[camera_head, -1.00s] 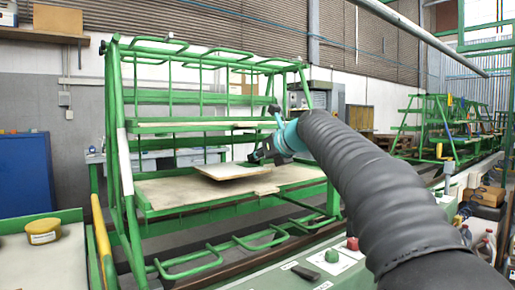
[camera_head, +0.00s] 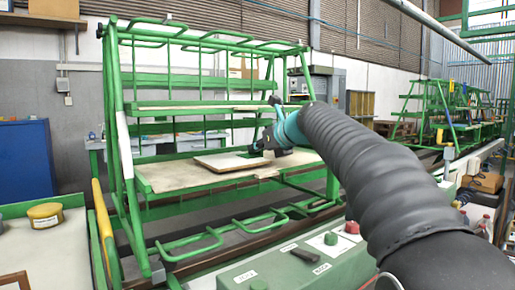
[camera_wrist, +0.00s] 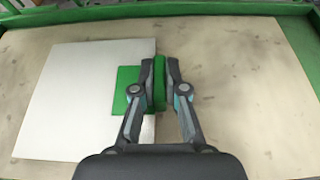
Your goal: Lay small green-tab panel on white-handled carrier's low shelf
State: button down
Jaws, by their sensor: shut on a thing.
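The small panel (camera_head: 222,162) is thin, pale and rectangular, with a green tab (camera_wrist: 127,90) at its right edge in the wrist view. The white-handled carrier is a green rack (camera_head: 113,75) with a white-wrapped left post (camera_head: 123,138). Its low shelf (camera_head: 165,177) is a pale wooden board. The panel lies flat over this shelf, on it or very close above it. My gripper (camera_wrist: 161,72) is shut on the green upright part of the tab, at the panel's right side. The underside of the panel is hidden.
The carrier's upper shelf (camera_head: 190,104) and bars stand above and behind my gripper. Bare shelf (camera_wrist: 245,90) lies to the right of the panel. A green control box (camera_head: 300,262) stands in front, and a yellow-lidded tub (camera_head: 45,215) sits at the left.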

jog(key=shift+f, duration=0.4)
jog(key=c, duration=1.1)
grip_release()
jog(key=shift+c, duration=0.2)
jog(key=shift+s, duration=0.1)
